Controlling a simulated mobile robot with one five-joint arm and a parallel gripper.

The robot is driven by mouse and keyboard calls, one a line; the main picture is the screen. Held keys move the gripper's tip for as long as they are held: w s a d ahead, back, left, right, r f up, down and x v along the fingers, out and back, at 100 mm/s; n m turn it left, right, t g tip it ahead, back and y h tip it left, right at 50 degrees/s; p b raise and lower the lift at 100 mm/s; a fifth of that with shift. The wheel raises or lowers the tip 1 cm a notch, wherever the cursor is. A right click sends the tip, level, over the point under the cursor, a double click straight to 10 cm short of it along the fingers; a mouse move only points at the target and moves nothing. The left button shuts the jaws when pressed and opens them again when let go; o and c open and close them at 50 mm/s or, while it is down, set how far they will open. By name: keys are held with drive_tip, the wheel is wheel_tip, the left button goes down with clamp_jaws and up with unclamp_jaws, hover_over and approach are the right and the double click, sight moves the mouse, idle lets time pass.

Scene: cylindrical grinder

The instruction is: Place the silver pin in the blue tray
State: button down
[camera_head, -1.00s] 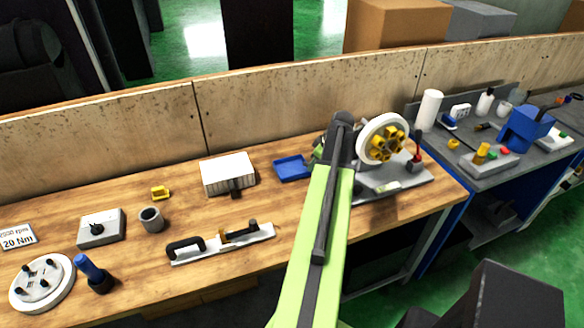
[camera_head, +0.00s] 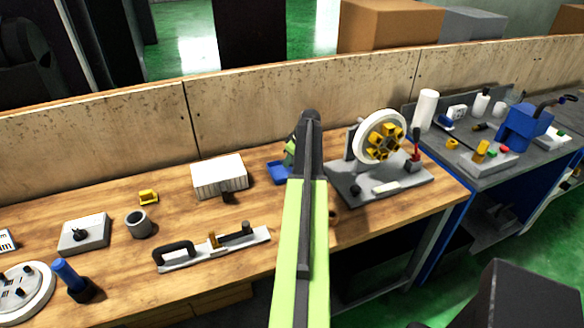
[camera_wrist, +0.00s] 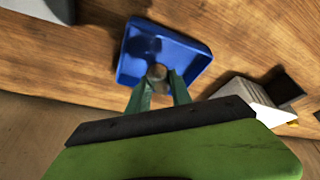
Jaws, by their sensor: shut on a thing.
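The blue tray (camera_wrist: 198,49) lies on the wooden bench. In the wrist view it is just beyond my fingertips, and my gripper (camera_wrist: 158,82) overlaps its near edge. The gripper is shut on a small greyish round end between the green fingertips, which looks like the silver pin (camera_wrist: 157,71). I cannot tell its height above the tray floor. In the head view my arm hides most of the tray, and only its left part (camera_head: 277,174) shows. My gripper is mostly hidden behind the arm there.
A white ribbed box (camera_head: 219,176) stands left of the tray. A grey fixture base (camera_head: 395,186) with a white wheel and yellow parts (camera_head: 380,137) stands to the right. A grey cup (camera_head: 138,224) and a bar with a black handle (camera_head: 212,249) are nearer the front left.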

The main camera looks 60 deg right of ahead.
drive_tip(key=shift+f+b, duration=1.65)
drive_tip(key=shift+f, duration=0.4)
drive_tip(key=c, duration=1.2)
unclamp_jaws()
drive_tip(key=shift+r, duration=0.1)
drive_tip(key=shift+o, duration=0.2)
drive_tip(key=shift+r, duration=0.1)
drive_tip(key=p+v, duration=1.1)
drive_tip(key=v, duration=0.1)
drive_tip(key=shift+p, duration=0.3)
drive_tip(key=shift+r, duration=0.1)
